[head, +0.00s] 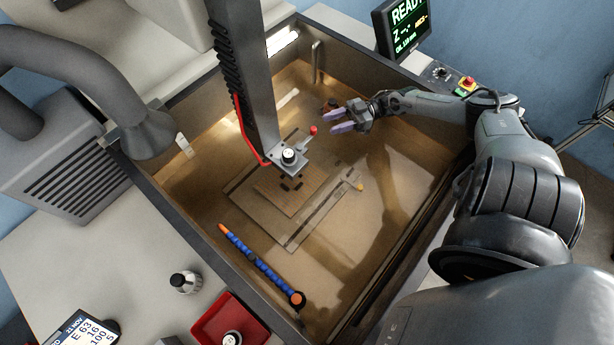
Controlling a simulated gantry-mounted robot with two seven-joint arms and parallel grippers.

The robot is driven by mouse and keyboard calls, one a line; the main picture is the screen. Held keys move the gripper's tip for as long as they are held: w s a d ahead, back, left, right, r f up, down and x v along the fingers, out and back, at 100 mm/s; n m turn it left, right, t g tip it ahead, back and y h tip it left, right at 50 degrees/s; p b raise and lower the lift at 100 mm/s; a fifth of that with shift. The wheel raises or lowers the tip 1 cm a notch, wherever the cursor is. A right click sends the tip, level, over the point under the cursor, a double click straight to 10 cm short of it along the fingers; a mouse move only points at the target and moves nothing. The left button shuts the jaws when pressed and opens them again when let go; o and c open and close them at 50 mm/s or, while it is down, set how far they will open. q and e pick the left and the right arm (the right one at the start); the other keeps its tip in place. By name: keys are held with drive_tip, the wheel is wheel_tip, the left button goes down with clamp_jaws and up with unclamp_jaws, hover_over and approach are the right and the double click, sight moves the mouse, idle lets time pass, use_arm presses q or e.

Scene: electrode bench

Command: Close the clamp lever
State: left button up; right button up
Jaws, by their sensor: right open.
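The clamp lever (309,134) is a short bar with a red knob, on the right side of the clamp head (289,158) at the bottom of the grey vertical column. It points up and to the right, away from the head. My right gripper (331,121) is open, with its two purple-grey fingers pointing left toward the red knob. The fingertips look close to the knob but apart from it, and nothing shows between them. The exact depth gap is hard to tell. My left gripper is not in view.
The tank (181,222) has raised walls around the work area. A plate (292,196) lies below the head. A blue jointed hose (262,265) lies at the front.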

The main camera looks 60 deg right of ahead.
drive_tip(key=s+a+f+m+g+h+p, duration=0.1)
drive_tip(key=s+a+f+h+p, duration=0.15)
drive_tip(key=a+h+p, duration=0.45)
drive_tip(key=s+a+f+m+g+h+p, duration=0.1)
drive_tip(key=a+f+g+h+p, duration=0.2)
drive_tip(key=a, duration=0.6)
drive_tip(key=s+a+r+m+g+h+p, duration=0.1)
drive_tip(key=s+a+r+m+h+p, duration=0.1)
drive_tip(key=a+r, duration=0.6)
drive_tip(key=s+a+r+m+g+h+p, duration=0.2)
drive_tip(key=s+a+r+m+p, duration=0.1)
drive_tip(key=a+r, duration=0.6)
wheel_tip(320, 180, up, 4)
drive_tip(key=shift+s+f+m+p, duration=0.2)
drive_tip(key=shift+s+m+p, duration=0.05)
drive_tip(key=shift+m+p, duration=0.4)
drive_tip(key=shift+o, duration=0.2)
